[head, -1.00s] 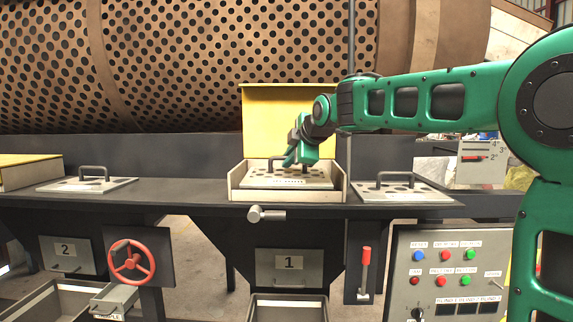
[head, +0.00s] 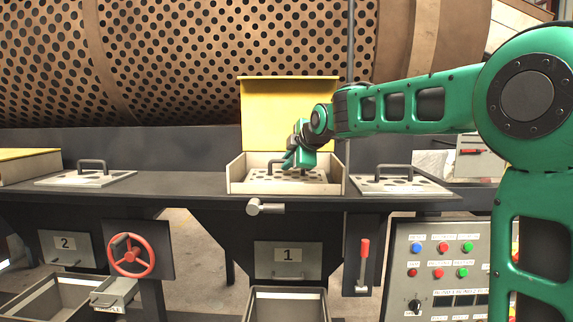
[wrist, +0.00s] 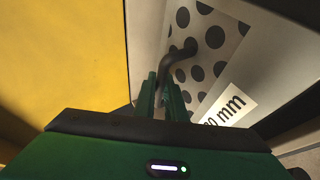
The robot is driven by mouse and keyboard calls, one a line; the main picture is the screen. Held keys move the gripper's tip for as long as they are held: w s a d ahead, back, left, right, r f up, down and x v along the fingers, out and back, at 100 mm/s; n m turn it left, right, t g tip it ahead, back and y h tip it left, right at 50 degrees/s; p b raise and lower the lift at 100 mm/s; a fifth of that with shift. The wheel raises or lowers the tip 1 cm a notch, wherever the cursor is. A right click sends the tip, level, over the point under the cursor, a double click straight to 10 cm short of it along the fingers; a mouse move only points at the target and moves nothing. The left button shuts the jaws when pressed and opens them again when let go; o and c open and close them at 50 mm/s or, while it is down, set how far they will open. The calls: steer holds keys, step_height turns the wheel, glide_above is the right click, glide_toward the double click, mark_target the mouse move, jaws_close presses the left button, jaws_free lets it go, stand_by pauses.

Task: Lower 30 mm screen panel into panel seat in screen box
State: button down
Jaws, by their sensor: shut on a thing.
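The perforated grey screen panel (head: 312,177) is inside the open screen box (head: 285,188) on the deck, below the raised yellow lid (head: 290,110). In the wrist view, the gripper fingers (wrist: 163,92) close on the handle (wrist: 180,53). The panel (wrist: 203,45) has round holes and a label (wrist: 224,106) ending in "0 mm"; its first digit is partly covered. The panel seat is hidden under the panel, so I cannot tell whether the panel rests on it.
One panel with a handle (head: 400,186) lies to the right of the box, another (head: 85,178) to the left. The big perforated drum (head: 180,60) stands behind. A clamp knob (head: 262,207), red lever (head: 364,262) and control panel (head: 445,270) are at the front.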

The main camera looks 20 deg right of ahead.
steer(key=shift+s+d+f, duration=0.1)
steer(key=shift+f, duration=0.85)
stand_by(0.4)
steer(key=c, duration=1.7)
jaws_free()
steer(key=shift+c, duration=0.2)
steer(key=shift+f, duration=0.1)
steer(key=v, duration=1)
steer(key=shift+w+r, duration=0.25)
steer(key=shift+s+d+r, duration=0.1)
steer(key=shift+s+r, duration=0.15)
steer(key=shift+s, duration=0.35)
